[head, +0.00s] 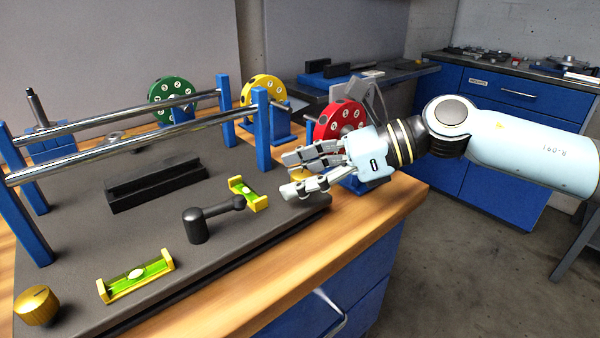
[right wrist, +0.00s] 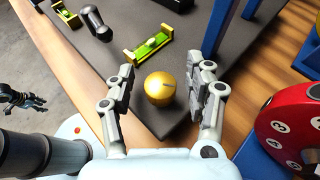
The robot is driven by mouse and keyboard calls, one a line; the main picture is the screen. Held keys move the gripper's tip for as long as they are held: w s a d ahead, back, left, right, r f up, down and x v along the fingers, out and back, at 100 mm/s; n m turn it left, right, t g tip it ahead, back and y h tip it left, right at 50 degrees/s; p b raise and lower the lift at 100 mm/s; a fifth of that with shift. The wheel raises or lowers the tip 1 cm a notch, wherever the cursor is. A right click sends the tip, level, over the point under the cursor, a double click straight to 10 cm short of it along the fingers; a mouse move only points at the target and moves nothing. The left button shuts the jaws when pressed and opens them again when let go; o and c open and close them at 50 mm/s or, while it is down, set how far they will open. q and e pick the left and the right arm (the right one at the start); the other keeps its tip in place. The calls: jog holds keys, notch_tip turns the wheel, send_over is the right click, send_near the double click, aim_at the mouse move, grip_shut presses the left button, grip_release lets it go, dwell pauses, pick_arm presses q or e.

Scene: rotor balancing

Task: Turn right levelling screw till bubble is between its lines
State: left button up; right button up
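The right levelling screw is a brass knob (right wrist: 160,88) at the plate corner; in the head view its top (head: 299,173) shows partly behind my fingers. My right gripper (head: 305,172) is open around it; in the right wrist view the fingers (right wrist: 162,92) stand on either side with gaps. The level near it (right wrist: 150,46) has a yellow frame and green vial, also in the head view (head: 247,191); its bubble is too small to place between lines. A dark hand (right wrist: 22,98), seemingly my left gripper, hangs at the left of the right wrist view, its opening unclear.
A second level (head: 135,277) and brass knob (head: 37,306) lie at the front left. A black crank-shaped part (head: 197,226) stands between the levels. Red (head: 338,122), yellow (head: 262,92) and green (head: 172,98) discs stand on the bench. Blue posts (head: 261,130) carry two steel rails.

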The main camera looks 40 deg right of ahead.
aim_at(301, 174)
jog(key=shift+r, duration=0.3)
notch_tip(301, 174, up, 9)
jog(key=shift+r, duration=0.2)
dwell(1.9)
